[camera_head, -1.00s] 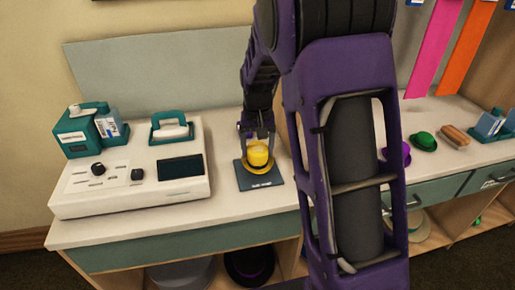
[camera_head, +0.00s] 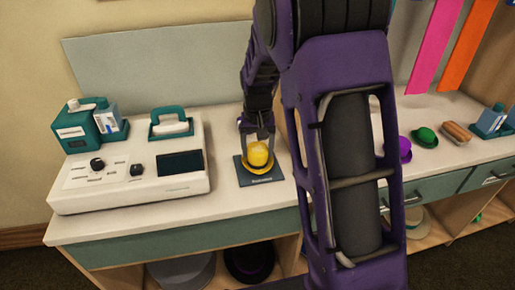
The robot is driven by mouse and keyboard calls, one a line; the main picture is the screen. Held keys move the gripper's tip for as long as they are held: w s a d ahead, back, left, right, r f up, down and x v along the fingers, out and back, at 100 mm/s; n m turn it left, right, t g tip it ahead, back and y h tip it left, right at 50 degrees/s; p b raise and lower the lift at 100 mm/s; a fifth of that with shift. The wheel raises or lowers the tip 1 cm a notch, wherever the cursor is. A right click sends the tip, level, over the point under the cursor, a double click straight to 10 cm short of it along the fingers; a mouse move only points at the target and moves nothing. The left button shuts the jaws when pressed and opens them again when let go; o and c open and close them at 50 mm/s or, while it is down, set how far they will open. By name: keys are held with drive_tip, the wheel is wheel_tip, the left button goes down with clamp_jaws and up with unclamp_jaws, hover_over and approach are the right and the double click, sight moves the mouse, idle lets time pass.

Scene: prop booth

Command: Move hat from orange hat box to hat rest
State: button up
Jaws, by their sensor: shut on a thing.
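A yellow hat (camera_head: 258,158) is at the dark blue-grey hat rest (camera_head: 263,181), a flat square pad with a small label on its front edge. My gripper (camera_head: 258,138) points down over the hat and is shut on it. The hat is upright, brim down, over the pad; I cannot tell whether its brim touches the pad. No orange hat box is seen; my arm hides part of the counter right of the pad.
A white machine (camera_head: 130,170) with knobs stands left of the pad, with a teal container (camera_head: 78,130) behind. Purple (camera_head: 404,149) and green (camera_head: 425,137) hats and a brush (camera_head: 457,131) lie at right. Dark hats sit on the shelf below.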

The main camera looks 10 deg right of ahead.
drive_tip(key=shift+f, duration=0.25)
drive_tip(key=shift+f, duration=0.3)
idle(0.4)
drive_tip(key=o, duration=1.2)
drive_tip(key=shift+o, duration=0.2)
wheel_tip(320, 180, up, 17)
drive_tip(key=s+p, duration=0.2)
drive_tip(key=p, duration=0.1)
drive_tip(key=shift+a+r, duration=0.15)
drive_tip(key=shift+a, duration=0.05)
